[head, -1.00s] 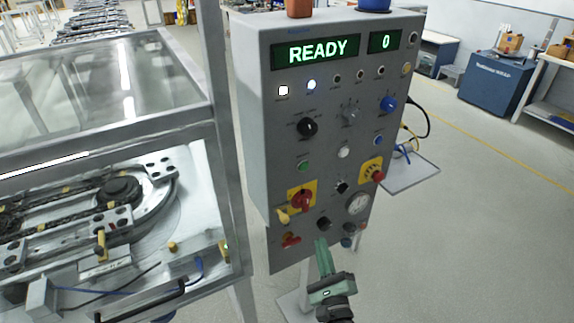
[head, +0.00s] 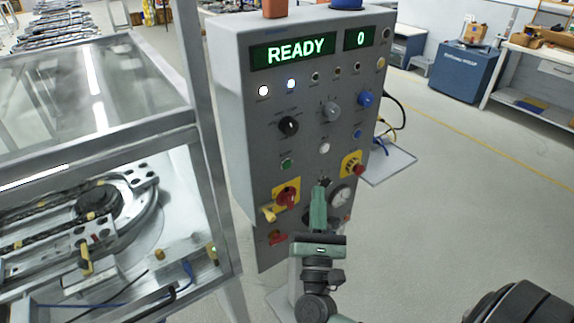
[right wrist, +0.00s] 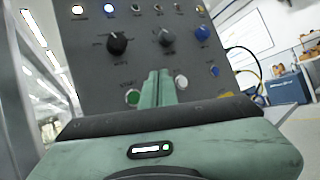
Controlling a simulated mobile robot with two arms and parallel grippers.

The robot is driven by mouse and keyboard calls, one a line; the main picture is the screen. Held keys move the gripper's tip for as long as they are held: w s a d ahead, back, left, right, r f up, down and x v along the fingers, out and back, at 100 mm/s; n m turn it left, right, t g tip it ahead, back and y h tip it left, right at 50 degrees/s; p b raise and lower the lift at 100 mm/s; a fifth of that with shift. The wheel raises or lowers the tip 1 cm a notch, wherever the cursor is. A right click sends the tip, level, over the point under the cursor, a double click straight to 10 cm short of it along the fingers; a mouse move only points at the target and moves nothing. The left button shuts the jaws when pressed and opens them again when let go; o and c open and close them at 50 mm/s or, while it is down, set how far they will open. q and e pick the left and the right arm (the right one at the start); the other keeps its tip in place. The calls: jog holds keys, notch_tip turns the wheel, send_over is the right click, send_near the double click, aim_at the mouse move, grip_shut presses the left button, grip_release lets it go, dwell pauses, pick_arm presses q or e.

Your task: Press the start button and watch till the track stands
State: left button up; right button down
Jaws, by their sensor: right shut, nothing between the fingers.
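The grey control panel (head: 262,120) shows READY on its green display (head: 293,51) and 0 on the small one (head: 360,38). My right gripper (head: 319,190) is shut and empty, pointing up in front of the lower panel. In the right wrist view its closed fingertips (right wrist: 158,76) appear between the green button (right wrist: 132,97) and the white button (right wrist: 181,82); contact is not visible. The ring track (head: 146,208) lies inside the glazed enclosure at left.
A yellow-backed red rotary switch (head: 286,197) and a red emergency-stop knob (head: 358,170) flank the gripper. The enclosure's metal post (head: 205,130) stands close left of the panel. Floor right of the panel is clear.

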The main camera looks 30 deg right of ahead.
aim_at(287, 164)
jog(key=w+b, duration=0.1)
jog(key=w, duration=0.7)
jog(key=shift+w+a, duration=0.3)
jog(key=shift+a, duration=0.05)
jog(key=shift+b, duration=0.3)
dwell(1.4)
jog(key=shift+w+b, duration=0.4)
jog(key=shift+w, duration=0.05)
